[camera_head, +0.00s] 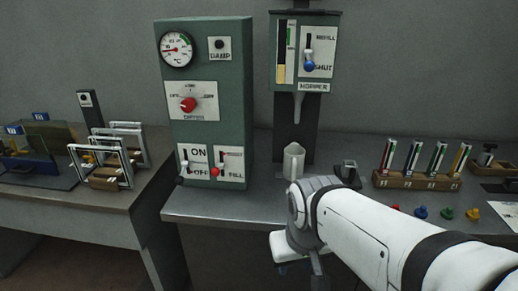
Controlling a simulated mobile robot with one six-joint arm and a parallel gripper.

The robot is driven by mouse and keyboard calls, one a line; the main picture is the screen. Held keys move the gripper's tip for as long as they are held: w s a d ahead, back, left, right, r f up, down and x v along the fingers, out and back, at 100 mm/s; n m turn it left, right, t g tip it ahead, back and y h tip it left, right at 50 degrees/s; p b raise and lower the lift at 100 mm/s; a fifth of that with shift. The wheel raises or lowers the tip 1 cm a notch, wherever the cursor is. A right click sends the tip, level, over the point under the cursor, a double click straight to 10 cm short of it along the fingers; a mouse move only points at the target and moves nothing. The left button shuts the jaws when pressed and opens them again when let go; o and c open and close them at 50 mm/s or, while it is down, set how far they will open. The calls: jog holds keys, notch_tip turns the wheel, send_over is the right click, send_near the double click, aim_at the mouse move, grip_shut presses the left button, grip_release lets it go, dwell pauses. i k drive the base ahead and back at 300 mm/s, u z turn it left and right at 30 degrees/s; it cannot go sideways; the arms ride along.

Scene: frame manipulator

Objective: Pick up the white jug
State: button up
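The white jug (293,160) stands upright on the grey bench, below the spout of the green hopper unit (304,97). Its lower part is close behind my white arm in the picture. My gripper (316,270) shows only in part as a dark piece below the arm's wrist, low in the picture and in front of the bench edge. It is apart from the jug, nearer to the camera. Its fingers are too hidden to tell whether they are open or shut.
A green control cabinet (206,100) with dial, knob and switches stands left of the jug. Right of it are a small dark block (347,172), a wooden rack (417,180) of coloured tubes and several coloured pegs. A left table (85,195) holds metal frames.

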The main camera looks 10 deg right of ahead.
aim_at(294, 154)
jog(key=i, duration=0.9)
